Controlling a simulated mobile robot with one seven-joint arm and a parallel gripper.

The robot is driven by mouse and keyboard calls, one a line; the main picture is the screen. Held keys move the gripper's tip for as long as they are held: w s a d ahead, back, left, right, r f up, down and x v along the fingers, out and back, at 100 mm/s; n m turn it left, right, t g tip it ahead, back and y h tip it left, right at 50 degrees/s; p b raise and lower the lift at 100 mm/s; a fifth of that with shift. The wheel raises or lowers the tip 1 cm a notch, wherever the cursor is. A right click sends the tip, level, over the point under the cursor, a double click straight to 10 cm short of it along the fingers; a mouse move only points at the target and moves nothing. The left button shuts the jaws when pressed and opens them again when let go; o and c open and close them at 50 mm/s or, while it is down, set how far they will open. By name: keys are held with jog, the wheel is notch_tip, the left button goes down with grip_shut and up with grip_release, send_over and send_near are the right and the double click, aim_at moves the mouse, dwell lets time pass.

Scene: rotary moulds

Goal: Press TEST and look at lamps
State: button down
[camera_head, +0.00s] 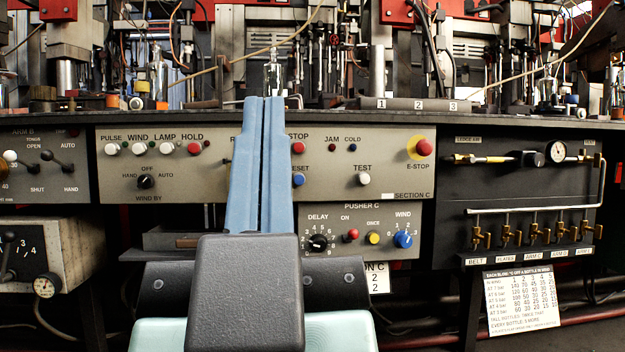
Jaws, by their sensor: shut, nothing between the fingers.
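The TEST button (363,179) is a white round button under the word TEST, on the grey Section C panel (400,180). My gripper (264,100) points up and away in front of this panel, left of the TEST button. Its two long blue fingers are shut together with nothing between them. They hide part of the panel's middle. The JAM lamp (332,147) is small and dark red, and the COLD lamp (351,148) beside it is small and dark blue. Small dark lamps also sit beside the PULSE, WIND, LAMP and HOLD buttons. I cannot tell that any lamp is lit.
A red E-STOP button (424,147) on a yellow disc is right of TEST. The red STOP button (298,147) and blue RESET button (298,179) are close to my fingers. The Pusher C box (375,215) hangs below. Glass bottles and machinery stand on the ledge above.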

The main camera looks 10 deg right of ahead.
dwell(0.4)
notch_tip(320, 180, up, 32)
jog(key=p, duration=3.2)
jog(key=shift+w, duration=0.1)
